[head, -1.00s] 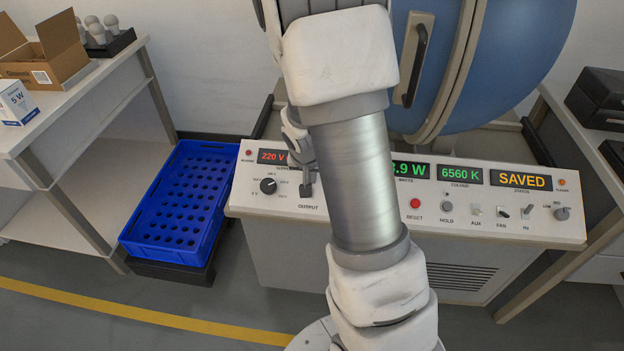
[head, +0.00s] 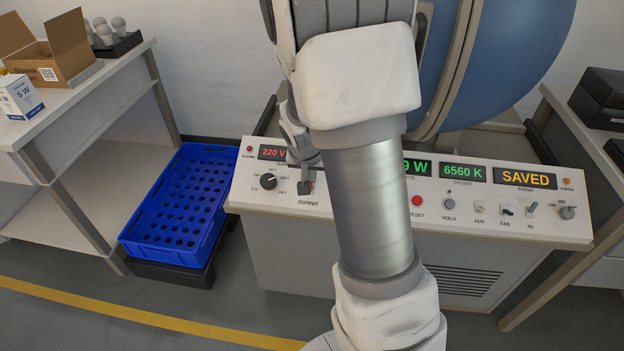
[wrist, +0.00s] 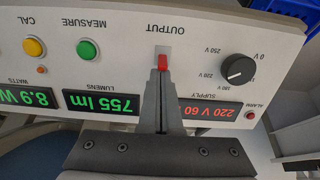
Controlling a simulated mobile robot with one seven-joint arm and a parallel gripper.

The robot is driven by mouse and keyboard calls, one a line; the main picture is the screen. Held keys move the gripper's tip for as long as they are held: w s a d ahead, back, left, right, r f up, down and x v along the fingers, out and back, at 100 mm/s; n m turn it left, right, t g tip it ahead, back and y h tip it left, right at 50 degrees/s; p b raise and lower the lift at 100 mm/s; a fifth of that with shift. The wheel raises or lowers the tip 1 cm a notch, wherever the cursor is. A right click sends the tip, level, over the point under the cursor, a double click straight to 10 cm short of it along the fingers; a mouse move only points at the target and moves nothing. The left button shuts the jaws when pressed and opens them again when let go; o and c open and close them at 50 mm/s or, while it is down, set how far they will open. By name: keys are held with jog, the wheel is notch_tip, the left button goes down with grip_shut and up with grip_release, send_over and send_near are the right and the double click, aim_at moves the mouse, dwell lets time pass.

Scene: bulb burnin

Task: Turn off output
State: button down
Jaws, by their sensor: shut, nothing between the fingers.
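The OUTPUT switch is a small red rocker (wrist: 162,62) on the sloped white control panel (wrist: 120,22), above the OUTPUT label in the head view and upside down in the wrist view. My gripper (wrist: 161,74) is shut and empty, its fingertips right at the red switch; whether they touch it I cannot tell. In the head view my gripper (head: 305,176) is partly behind my arm, over the panel's left part. The supply display (head: 273,153) reads 220 V, the lumens display (wrist: 101,106) 755 lm, the watts display (wrist: 30,96) 8.9 W.
The black voltage knob (wrist: 238,70) sits close beside the switch. A green MEASURE button (wrist: 88,50) and yellow CAL button (wrist: 33,47) are on the other side. A blue crate (head: 180,248) stands left of the panel. The status display (head: 524,179) reads SAVED.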

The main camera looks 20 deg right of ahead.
jog(key=shift+s+a+f+b, duration=0.2)
jog(key=shift+s+a+b, duration=0.05)
jog(key=shift+s+b, duration=0.15)
jog(key=shift+s+a+r, duration=0.1)
jog(key=shift+s+a, duration=0.05)
jog(key=shift+s+a+r, duration=0.15)
jog(key=shift+s+a, duration=0.2)
jog(key=shift+s, duration=0.15)
jog(key=shift+s+a+r, duration=0.1)
jog(key=shift+s, duration=0.1)
